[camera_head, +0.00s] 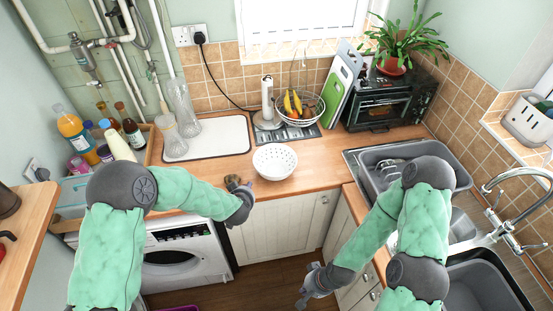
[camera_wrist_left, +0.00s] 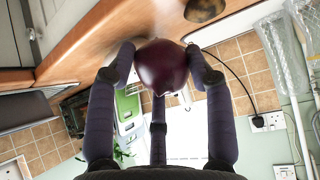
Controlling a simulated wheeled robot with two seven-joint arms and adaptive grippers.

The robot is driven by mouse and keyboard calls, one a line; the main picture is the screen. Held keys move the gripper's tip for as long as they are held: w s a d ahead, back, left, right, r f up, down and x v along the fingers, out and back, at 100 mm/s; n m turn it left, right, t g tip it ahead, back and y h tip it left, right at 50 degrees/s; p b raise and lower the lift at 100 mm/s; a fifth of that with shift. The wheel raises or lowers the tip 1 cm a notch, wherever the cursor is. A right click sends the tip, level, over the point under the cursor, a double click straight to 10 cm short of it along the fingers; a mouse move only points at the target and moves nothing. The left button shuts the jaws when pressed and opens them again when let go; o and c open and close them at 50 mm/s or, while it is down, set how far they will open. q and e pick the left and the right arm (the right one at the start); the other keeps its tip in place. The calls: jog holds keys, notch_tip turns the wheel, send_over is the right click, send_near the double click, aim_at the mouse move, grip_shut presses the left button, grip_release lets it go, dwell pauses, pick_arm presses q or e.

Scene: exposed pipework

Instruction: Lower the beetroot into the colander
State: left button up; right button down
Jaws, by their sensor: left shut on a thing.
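The beetroot (camera_wrist_left: 162,66), dark purple and round, sits between the fingers of my left gripper (camera_wrist_left: 160,78) in the left wrist view. The gripper is shut on it. In the head view my left gripper (camera_head: 243,197) is at the counter's front edge, left of the colander and apart from it; its fingers and the beetroot are mostly hidden there. The white colander (camera_head: 275,161), with small holes, stands upright on the wooden counter. My right gripper (camera_head: 304,294) hangs low in front of the cupboards, away from the colander; its fingers are too small to read.
A small brown round thing (camera_head: 233,182) lies on the counter (camera_head: 330,159) by my left gripper; it also shows in the left wrist view (camera_wrist_left: 205,10). A white tray (camera_head: 225,139) lies behind. A fruit basket (camera_head: 299,108) stands beyond the colander. The sink (camera_head: 480,285) is at right.

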pick_arm(q)
jog(key=w+d+r+p, duration=0.2)
jog(key=w+d+p, duration=0.3)
jog(key=w+p, duration=0.2)
jog(key=w+d+r+p, duration=0.3)
jog(key=w+d+p, duration=0.2)
jog(key=w, duration=0.5)
jog(key=shift+d+r+p, duration=0.35)
jog(key=shift+p, duration=0.55)
jog(key=shift+w, duration=0.15)
jog(key=shift+w+p, duration=0.35)
jog(key=shift+f, duration=0.1)
notch_tip(320, 180, down, 6)
jog(key=b, duration=0.4)
jog(key=shift+f, duration=0.2)
dwell(0.3)
